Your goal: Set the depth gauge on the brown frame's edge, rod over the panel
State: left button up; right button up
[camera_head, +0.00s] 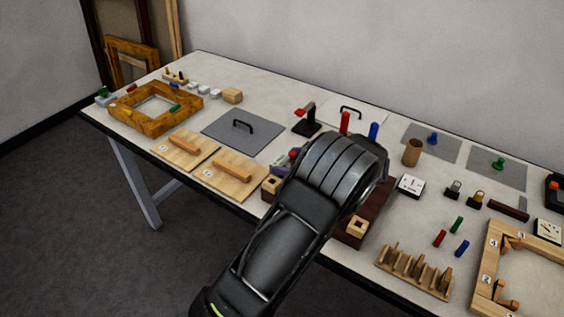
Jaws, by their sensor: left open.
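A brown wooden frame (178,122) lies flat at the far left of the table, with a pale area inside its opening. A dark reddish-brown piece (378,208) with light wooden blocks lies partly under my arm; most of it is hidden. I cannot tell which thing is the depth gauge; a dark brown bar with a black end (508,209) lies at the right. My left gripper (350,160) is over the table's middle, open, with its fingertips hidden behind the wrist. I see nothing held. My right gripper is not in view.
Numbered wooden boards (230,175) and a grey plate with a handle (245,131) lie left of my arm. Red and blue upright pieces (374,130) stand just behind it. A pegged wooden rack (414,271) and a light wood frame (484,263) are at the right.

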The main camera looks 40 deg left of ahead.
pick_arm(q)
jog(key=v, duration=0.8)
jog(key=shift+b, duration=0.3)
dwell(0.3)
